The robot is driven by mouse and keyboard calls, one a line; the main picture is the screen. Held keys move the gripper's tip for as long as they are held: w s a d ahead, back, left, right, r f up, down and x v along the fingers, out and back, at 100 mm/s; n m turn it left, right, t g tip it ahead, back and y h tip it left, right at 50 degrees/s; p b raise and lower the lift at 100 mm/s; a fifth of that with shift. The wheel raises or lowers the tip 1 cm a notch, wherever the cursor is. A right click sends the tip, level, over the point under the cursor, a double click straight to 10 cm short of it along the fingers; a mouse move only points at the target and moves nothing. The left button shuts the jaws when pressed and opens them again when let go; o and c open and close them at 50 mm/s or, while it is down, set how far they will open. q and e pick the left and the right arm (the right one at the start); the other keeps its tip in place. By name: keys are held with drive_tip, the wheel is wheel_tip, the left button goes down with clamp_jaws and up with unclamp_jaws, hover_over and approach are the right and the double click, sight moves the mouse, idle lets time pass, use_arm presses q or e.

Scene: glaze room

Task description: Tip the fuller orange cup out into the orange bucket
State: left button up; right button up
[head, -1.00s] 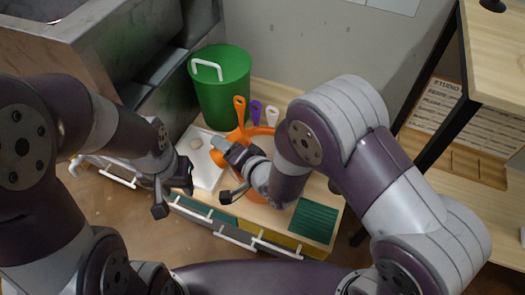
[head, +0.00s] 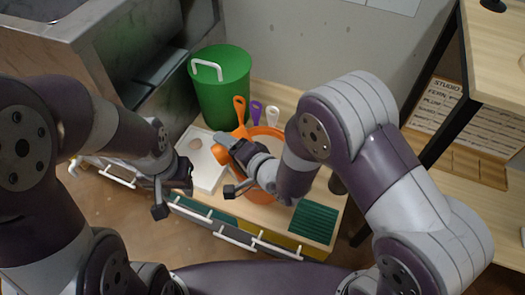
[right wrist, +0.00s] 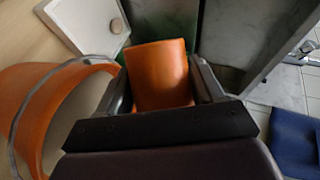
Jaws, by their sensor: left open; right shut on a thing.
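An orange cup (head: 221,154) is held in my right gripper (head: 228,146), beside the left rim of the orange bucket (head: 281,134). In the right wrist view the cup (right wrist: 160,75) sits between the two jaws and the bucket (right wrist: 28,90), with a wire handle, is to its left. The cup looks tilted; its inside and contents are hidden. My right arm covers much of the bucket. My left gripper (head: 187,176) is open and empty, left of the white tray. I cannot see a second orange cup clearly.
A white tray (head: 207,180) with a small beige thing lies left of the bucket. A green bucket (head: 222,97) stands behind. Orange (head: 239,106), purple (head: 256,110) and white (head: 272,115) handles stand by the bucket. A green ribbed mat (head: 314,221) lies at front right.

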drive_tip(key=shift+w+d+f+m+y+b, duration=0.3)
drive_tip(key=shift+d+m+b, duration=0.1)
drive_tip(key=shift+d+b, duration=0.2)
idle(0.4)
drive_tip(key=shift+a+f+m, duration=0.1)
drive_tip(key=shift+a+m, duration=0.05)
drive_tip(key=shift+m, duration=0.15)
idle(0.4)
drive_tip(key=shift+d+f+m+y, duration=0.25)
drive_tip(key=shift+f+m+y, duration=0.1)
drive_tip(key=shift+m+y, duration=0.35)
idle(0.4)
